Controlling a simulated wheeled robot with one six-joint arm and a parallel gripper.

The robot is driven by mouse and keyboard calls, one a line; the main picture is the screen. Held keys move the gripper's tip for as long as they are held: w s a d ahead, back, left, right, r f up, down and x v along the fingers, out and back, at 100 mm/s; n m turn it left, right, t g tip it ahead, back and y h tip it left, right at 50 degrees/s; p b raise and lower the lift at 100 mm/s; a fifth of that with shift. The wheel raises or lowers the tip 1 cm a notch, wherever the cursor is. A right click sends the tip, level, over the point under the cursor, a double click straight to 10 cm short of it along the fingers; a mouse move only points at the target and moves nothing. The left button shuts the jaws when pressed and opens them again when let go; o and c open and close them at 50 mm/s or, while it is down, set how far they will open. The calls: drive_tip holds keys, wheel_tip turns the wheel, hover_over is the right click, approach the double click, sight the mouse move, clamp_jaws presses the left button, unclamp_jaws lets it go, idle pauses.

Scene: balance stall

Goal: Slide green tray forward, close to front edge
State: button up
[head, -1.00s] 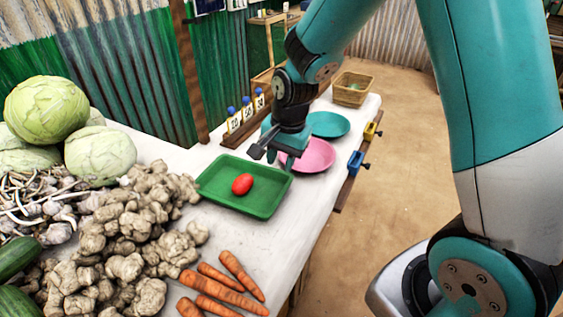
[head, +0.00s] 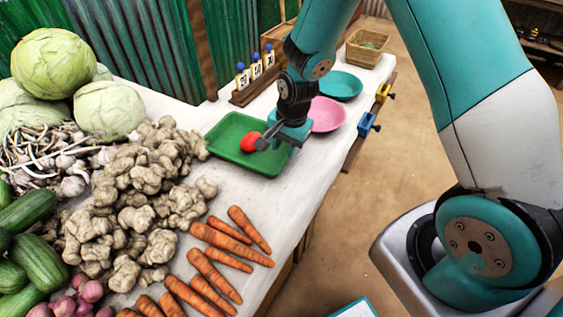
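The green tray (head: 221,147) lies flat on the white table (head: 285,215), a short way in from the table's right edge. A smooth red item (head: 249,142) sits in the tray. My gripper (head: 263,143) is low over the right part of the tray, its dark fingers right beside the red item and partly overlapping it in the head view. I cannot tell whether the fingers touch or grip the item. The gripper body hides the tray's right rim in part.
A pink plate (head: 328,116) and a teal plate (head: 341,86) stand beyond my gripper. Blue (head: 361,128) and yellow (head: 384,93) clamps sit on the right edge. Carrots (head: 212,270) and ginger (head: 150,200) lie nearer. Bare table shows between tray and carrots.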

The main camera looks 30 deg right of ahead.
sight(282, 163)
drive_tip(key=f, duration=0.7)
drive_tip(key=shift+w+a+f, duration=0.25)
drive_tip(key=shift+w+a, duration=0.05)
drive_tip(key=shift+w, duration=0.1)
clamp_jaws()
